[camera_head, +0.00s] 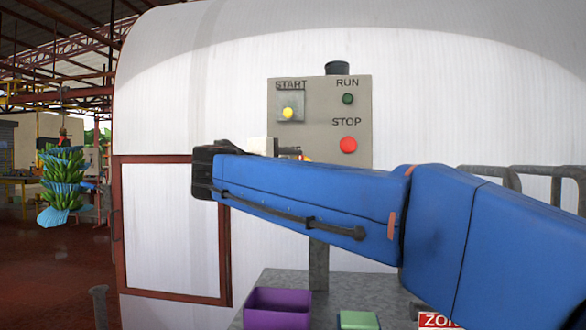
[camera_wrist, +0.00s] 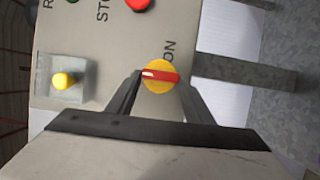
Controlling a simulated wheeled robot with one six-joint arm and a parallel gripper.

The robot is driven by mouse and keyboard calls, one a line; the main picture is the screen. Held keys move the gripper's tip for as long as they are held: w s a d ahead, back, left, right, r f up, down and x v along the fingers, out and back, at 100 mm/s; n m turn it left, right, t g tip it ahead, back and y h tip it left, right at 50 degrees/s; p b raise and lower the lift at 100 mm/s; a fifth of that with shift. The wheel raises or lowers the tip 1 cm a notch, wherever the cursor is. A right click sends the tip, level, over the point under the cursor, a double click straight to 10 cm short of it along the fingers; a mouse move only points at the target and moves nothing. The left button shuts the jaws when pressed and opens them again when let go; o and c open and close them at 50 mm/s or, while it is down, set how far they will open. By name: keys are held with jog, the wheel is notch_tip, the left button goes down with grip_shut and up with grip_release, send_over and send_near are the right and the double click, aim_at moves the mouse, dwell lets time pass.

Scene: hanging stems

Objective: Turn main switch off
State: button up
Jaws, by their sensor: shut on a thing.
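The main switch (camera_wrist: 157,88) is a yellow disc with a red handle (camera_wrist: 165,78) on the grey control panel (camera_wrist: 110,75). In the wrist view the handle lies almost level, its white mark at the left end. The word ON stands above and right of the disc. My gripper (camera_wrist: 160,77) is shut on the handle, one finger at each end of it. In the head view my blue arm crosses in front of the lower panel. Only a sliver of the yellow switch (camera_head: 306,158) shows above the arm.
The panel also carries a yellow START button (camera_head: 288,112), a green RUN lamp (camera_head: 348,99) and a red STOP button (camera_head: 348,145). A purple bin (camera_head: 277,318) and a green block (camera_head: 358,320) are below my arm. A banana bunch (camera_head: 64,180) hangs far left.

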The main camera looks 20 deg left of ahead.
jog(key=o, duration=1)
jog(key=shift+o, duration=0.2)
jog(key=shift+s, duration=0.15)
jog(key=s+a, duration=0.2)
jog(key=s, duration=1.5)
jog(key=shift+a, duration=0.35)
jog(key=shift+f, duration=0.1)
